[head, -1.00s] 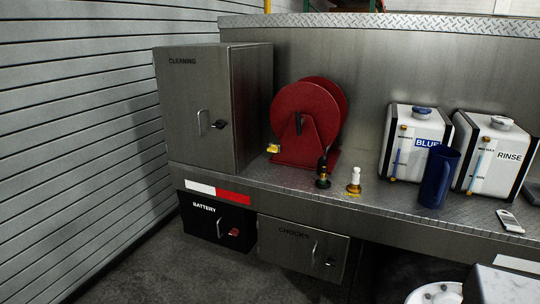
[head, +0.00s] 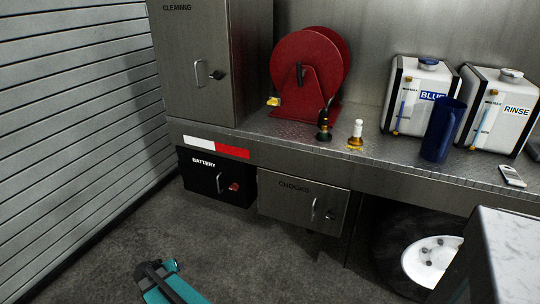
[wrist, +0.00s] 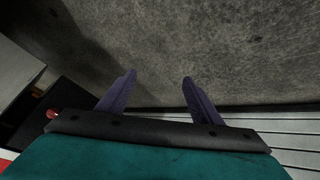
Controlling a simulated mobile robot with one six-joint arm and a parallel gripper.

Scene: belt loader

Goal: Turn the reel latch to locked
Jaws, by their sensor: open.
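The red hose reel (head: 312,68) stands on the metal deck in the head view. A small dark lever (head: 299,71) sits at the middle of its side, roughly upright; it may be the latch. A small yellow piece (head: 273,101) sticks out at the lower left of the reel's base. I cannot tell which one is the latch, or any lock mark. My gripper (wrist: 158,76) is open and empty in the wrist view, its two purple fingers apart over grey floor. It is well away from the reel, which the wrist view does not show.
The cleaning cabinet (head: 190,65) stands left of the reel. The blue jug (head: 443,130) and white tanks are to the right. A pale counter (head: 510,240) juts in at lower right. Floor ahead is clear.

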